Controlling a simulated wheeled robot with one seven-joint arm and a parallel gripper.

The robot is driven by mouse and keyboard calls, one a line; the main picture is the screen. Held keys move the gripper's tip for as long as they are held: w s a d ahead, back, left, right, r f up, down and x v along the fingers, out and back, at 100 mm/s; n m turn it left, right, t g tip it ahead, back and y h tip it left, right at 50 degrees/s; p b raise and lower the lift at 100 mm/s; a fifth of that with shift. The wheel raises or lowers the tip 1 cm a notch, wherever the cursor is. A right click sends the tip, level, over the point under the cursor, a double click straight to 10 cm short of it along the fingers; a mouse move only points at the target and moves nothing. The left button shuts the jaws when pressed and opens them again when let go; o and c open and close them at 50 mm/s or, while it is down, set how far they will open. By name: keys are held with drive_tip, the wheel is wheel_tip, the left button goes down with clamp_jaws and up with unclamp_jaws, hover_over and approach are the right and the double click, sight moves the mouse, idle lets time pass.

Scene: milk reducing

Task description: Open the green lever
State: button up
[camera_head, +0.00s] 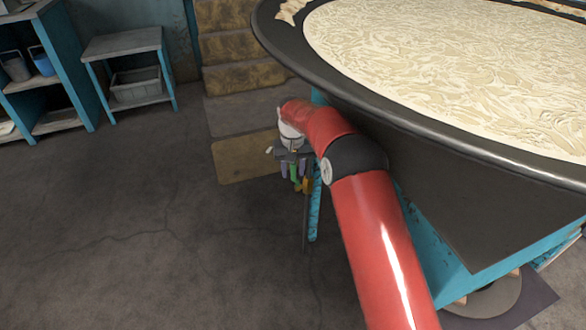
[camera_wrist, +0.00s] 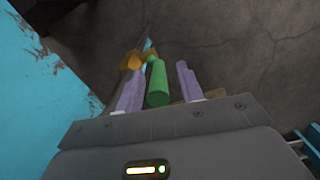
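The green lever (camera_wrist: 157,84) shows in the wrist view as a rounded green bar beside a brass-coloured valve part (camera_wrist: 131,61). My gripper (camera_wrist: 158,71) has two pale purple fingers, one on each side of the lever. The left finger is close to the lever, and a wider gap shows on the right. Whether either finger touches it I cannot tell. In the head view my gripper (camera_head: 293,170) points down beside the vat, with the small green lever (camera_head: 295,174) between its fingers and the brass part (camera_head: 306,185) just to the right.
A large dark-rimmed vat (camera_head: 440,135) of creamy, swirled liquid fills the upper right, on a blue stand (camera_head: 440,265). Steps (camera_head: 240,60) stand behind my gripper. A small table (camera_head: 122,43) and a blue shelf (camera_head: 62,45) are at the upper left. The floor at left is clear.

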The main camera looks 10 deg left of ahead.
drive_tip(key=shift+r, duration=0.15)
wheel_tip(320, 180, up, 8)
drive_tip(key=shift+f, duration=0.25)
idle(0.6)
